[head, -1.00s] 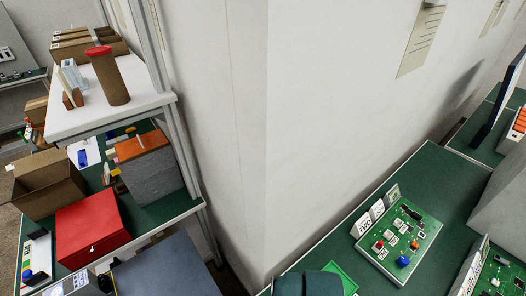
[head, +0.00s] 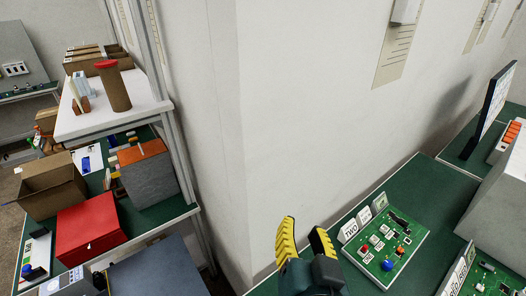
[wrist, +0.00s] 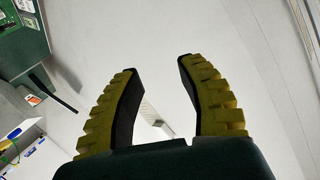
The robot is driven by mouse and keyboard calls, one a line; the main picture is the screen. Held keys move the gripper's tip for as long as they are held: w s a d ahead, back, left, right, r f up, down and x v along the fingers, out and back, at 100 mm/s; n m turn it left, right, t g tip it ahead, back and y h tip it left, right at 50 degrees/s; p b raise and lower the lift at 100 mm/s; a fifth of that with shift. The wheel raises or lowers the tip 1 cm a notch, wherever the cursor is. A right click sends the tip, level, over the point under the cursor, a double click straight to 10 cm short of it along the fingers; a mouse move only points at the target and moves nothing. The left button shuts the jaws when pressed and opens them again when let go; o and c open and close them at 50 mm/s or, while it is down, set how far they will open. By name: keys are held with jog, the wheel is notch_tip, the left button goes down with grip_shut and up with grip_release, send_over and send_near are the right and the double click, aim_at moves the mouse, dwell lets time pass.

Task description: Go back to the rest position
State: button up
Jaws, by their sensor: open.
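My gripper (head: 303,238) shows at the bottom middle of the head view, with yellow ribbed fingers pointing up. The fingers stand apart with nothing between them. It is in front of the wall corner and beside the green circuit board (head: 388,246) on the right-hand bench. In the wrist view the two fingers (wrist: 158,85) are also spread and empty, with pale wall behind them.
The right bench (head: 425,190) also bears a grey box (head: 500,200) and a dark upright panel (head: 491,108). A white wall (head: 310,120) fills the middle. At left are a white shelf (head: 130,112), a red box (head: 88,228) and an open cardboard box (head: 50,185).

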jog(key=s+r+n+t+p, duration=0.2)
jog(key=r+p, duration=0.6)
jog(key=r, duration=0.8)
jog(key=s+r+n+t+p, duration=0.2)
jog(key=s+r+t+p, duration=0.2)
jog(key=r+p, duration=0.5)
notch_tip(320, 180, up, 8)
jog(key=shift+s+f+t+h, duration=0.15)
jog(key=shift+s+t+h, duration=0.15)
jog(key=shift+t, duration=0.2)
